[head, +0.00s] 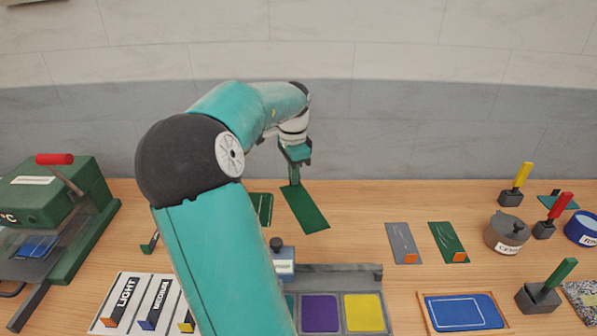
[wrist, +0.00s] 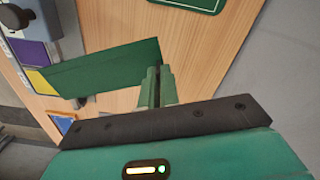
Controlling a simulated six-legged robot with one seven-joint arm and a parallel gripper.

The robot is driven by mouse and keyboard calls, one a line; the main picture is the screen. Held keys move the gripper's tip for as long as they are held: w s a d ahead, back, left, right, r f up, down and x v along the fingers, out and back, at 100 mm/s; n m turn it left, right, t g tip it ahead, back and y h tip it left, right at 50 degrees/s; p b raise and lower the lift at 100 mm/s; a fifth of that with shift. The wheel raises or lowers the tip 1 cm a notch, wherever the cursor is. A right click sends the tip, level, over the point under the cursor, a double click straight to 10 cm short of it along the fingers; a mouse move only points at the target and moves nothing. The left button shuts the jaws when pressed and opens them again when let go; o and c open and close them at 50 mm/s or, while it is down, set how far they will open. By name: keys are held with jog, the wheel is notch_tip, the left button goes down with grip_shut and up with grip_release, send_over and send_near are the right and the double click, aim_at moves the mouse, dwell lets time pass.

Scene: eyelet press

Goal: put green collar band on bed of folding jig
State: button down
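My gripper (head: 294,182) is at the back middle of the table, fingers pointing down. Its fingers (wrist: 156,84) are close together at one end of a plain dark green band (head: 305,209). The band also shows in the wrist view (wrist: 95,70), stretching left and overlapping the yellow compartment's edge, so it looks held above the table. The fingers hide its gripped end. A green panel with a white outline (head: 263,208) lies left of the band, partly behind my arm; it also shows in the wrist view (wrist: 190,3). No readable label tells which fixture is the folding jig.
A tray has purple (head: 320,314) and yellow (head: 363,313) compartments, beside a knobbed grey-blue block (head: 283,262). A wood-framed blue panel (head: 461,311) is front right. A green press (head: 50,215) stands left. Two patches (head: 404,243), a pot (head: 506,232) and handled tools are right.

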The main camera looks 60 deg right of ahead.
jog(key=shift+s+a+r, duration=0.15)
jog(key=shift+a+r, duration=0.15)
jog(key=shift+a, duration=0.35)
jog(key=shift+s+a+r, duration=0.1)
jog(key=shift+a+r, duration=0.2)
jog(key=shift+a, duration=0.35)
jog(key=shift+a, duration=0.2)
